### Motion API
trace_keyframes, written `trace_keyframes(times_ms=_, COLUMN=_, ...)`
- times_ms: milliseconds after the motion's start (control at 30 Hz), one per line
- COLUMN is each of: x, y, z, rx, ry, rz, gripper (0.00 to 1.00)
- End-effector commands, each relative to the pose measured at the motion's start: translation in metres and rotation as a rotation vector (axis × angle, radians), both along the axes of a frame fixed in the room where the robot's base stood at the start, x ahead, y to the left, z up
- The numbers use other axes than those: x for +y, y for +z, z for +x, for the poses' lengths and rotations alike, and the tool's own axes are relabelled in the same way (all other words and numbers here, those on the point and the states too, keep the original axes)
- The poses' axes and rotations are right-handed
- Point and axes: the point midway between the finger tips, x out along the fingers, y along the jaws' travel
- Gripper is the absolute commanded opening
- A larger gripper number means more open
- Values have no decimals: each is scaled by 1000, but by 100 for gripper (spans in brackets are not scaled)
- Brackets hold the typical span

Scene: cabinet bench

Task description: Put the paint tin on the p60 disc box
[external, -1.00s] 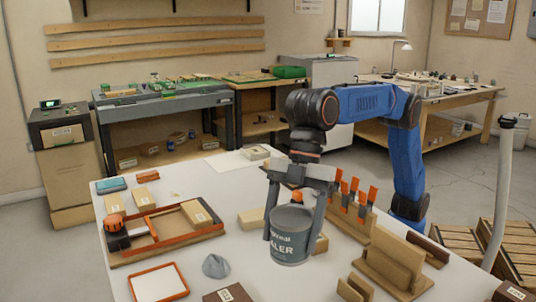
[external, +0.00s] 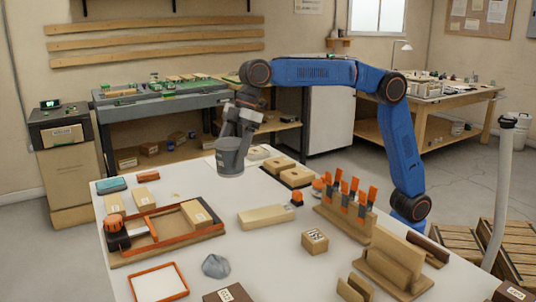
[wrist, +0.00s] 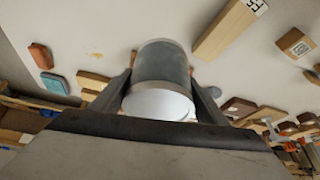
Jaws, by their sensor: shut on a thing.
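The paint tin (external: 230,158) is a grey cylinder, held by my gripper (external: 240,128) near the back left of the table. In the wrist view the tin (wrist: 162,65) sits between the two fingers (wrist: 160,95), its pale end facing the camera. My gripper is shut on it. Whether the tin touches the table or hangs above it I cannot tell. A small cardboard box (external: 315,241) with a printed label stands in the table's middle, well right of and nearer than the tin. It may be the p60 disc box, but its print is too small to read.
A wooden block (external: 264,217) lies between the tin and the small box. An orange-edged tray (external: 168,246) is at left, a rack with orange-topped tools (external: 346,217) at right, and wooden blocks with dark inserts (external: 287,172) behind. A grey lump (external: 215,266) lies in front.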

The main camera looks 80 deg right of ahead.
Motion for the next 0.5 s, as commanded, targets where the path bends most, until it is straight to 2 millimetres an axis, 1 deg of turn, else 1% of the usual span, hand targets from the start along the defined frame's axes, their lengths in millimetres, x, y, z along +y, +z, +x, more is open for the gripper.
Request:
trace_keyframes(times_ms=33, x=-23, y=2, z=9, rx=-1, ry=-26, rz=1, gripper=28)
trace_keyframes(times_ms=200, x=-89, y=4, z=31, rx=-1, ry=-101, rz=2, gripper=28)
trace_keyframes(times_ms=267, x=-112, y=5, z=37, rx=-1, ry=-127, rz=1, gripper=28)
trace_keyframes(times_ms=300, x=-128, y=5, z=41, rx=-1, ry=-146, rz=2, gripper=28)
trace_keyframes(times_ms=367, x=-152, y=6, z=45, rx=-1, ry=-171, rz=1, gripper=28)
trace_keyframes(times_ms=400, x=-168, y=6, z=48, rx=-1, ry=-188, rz=1, gripper=28)
trace_keyframes(times_ms=467, x=-191, y=6, z=52, rx=-1, ry=-215, rz=1, gripper=28)
trace_keyframes(times_ms=500, x=-206, y=7, z=54, rx=-3, ry=-232, rz=1, gripper=28)
